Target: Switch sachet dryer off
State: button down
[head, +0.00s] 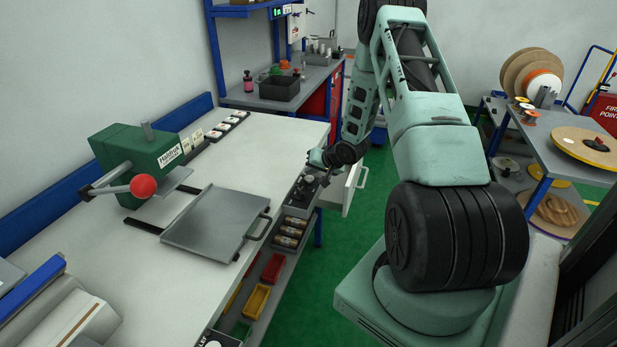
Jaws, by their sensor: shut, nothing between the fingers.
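I cannot tell for sure which thing is the sachet dryer. My gripper (311,172) is shut and empty, low beside the bench's right edge, at or just above this panel. I cannot tell whether it touches it. Its fingertips are small and partly lost against the dark panel. On the bench stands a green machine (135,158) with a label and a lever ending in a red ball (143,186).
A grey metal plate with a handle (215,222) lies on the white bench (120,262). An open white drawer (353,188) juts out near my wrist. Coloured bins (257,301) sit below the bench. A table with spools (560,130) stands right. Green floor (325,285) is clear between.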

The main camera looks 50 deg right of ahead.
aim_at(311, 179)
notch_tip(311, 179, up, 6)
jog(key=p, duration=0.5)
dwell(0.5)
jog(key=w+a+r+n+g+b, duration=0.1)
jog(key=w+a+r+n, duration=0.15)
jog(key=a, duration=0.45)
jog(key=w+a+r+n+g, duration=0.1)
jog(key=w+a+r, duration=0.15)
jog(key=a, duration=0.35)
jog(key=s+a+r+n+g+y+b, duration=0.1)
jog(key=s+a+r+n, duration=0.15)
jog(key=a, duration=0.65)
jog(key=s+a+r+n+g, duration=0.15)
jog(key=a+r, duration=0.25)
jog(key=a, duration=0.4)
jog(key=s+a+r+n+g+b, duration=0.1)
jog(key=s+a+r+n, duration=0.1)
jog(key=s+a, duration=0.45)
jog(key=s+a+r+n+g, duration=0.1)
jog(key=s+a+r+n, duration=0.15)
jog(key=s+a, duration=0.4)
jog(key=s+a+r+n+g, duration=0.1)
jog(key=s+a+n, duration=0.1)
jog(key=s, duration=0.6)
jog(key=s+a+r+n+g+b, duration=0.1)
jog(key=s+a+n, duration=0.2)
jog(key=s, duration=0.6)
jog(key=shift+s+a+g, duration=0.2)
jog(key=shift+a+g, duration=0.15)
jog(key=shift+a, duration=0.05)
